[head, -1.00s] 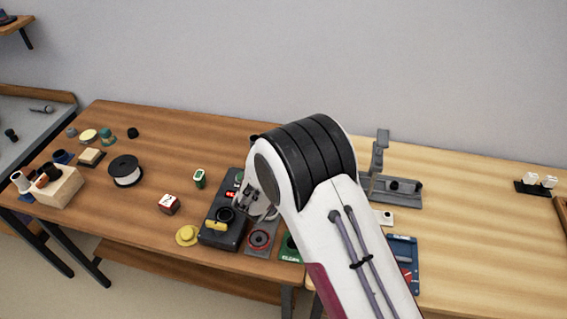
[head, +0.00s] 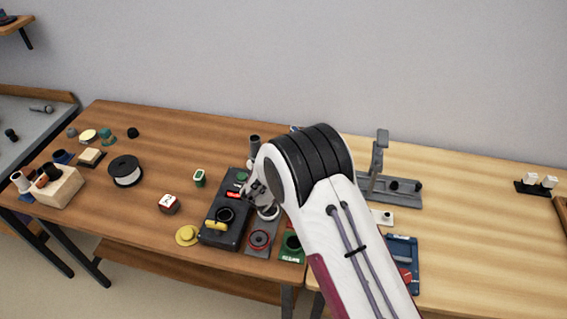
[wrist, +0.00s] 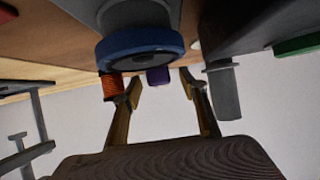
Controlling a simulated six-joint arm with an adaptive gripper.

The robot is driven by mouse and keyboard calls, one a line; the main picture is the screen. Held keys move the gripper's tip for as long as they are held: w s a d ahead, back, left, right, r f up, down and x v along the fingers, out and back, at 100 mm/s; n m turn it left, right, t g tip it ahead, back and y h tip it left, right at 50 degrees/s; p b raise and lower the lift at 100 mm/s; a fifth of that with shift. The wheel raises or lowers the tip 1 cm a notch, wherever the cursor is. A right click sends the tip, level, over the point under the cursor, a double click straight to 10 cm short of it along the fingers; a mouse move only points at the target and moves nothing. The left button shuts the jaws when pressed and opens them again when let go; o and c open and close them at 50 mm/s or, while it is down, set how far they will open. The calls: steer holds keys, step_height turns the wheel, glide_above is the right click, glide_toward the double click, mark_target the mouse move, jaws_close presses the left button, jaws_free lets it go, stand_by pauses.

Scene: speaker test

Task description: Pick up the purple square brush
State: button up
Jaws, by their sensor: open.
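A small purple block (wrist: 158,76), likely the purple square brush, shows at the far edge of the table in the wrist view. It appears in line between the fingertips of my gripper (wrist: 160,84), apart from them. My gripper is open and empty. In the head view my gripper (head: 264,190) is low beside the black device and partly hidden by my arm. I cannot make out the brush in the head view; my arm may cover it.
In the wrist view, a blue-rimmed round part (wrist: 140,48), an orange spool (wrist: 112,87) and a grey cylinder (wrist: 223,92) crowd around my fingers. The black device (head: 218,236) and a green-based part (head: 292,247) stand nearby. The table's left middle has free room.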

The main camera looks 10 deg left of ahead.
steer(key=shift+c, duration=0.4)
steer(key=c, duration=1.1)
steer(key=shift+r, duration=0.15)
step_height(320, 180, up, 10)
stand_by(0.4)
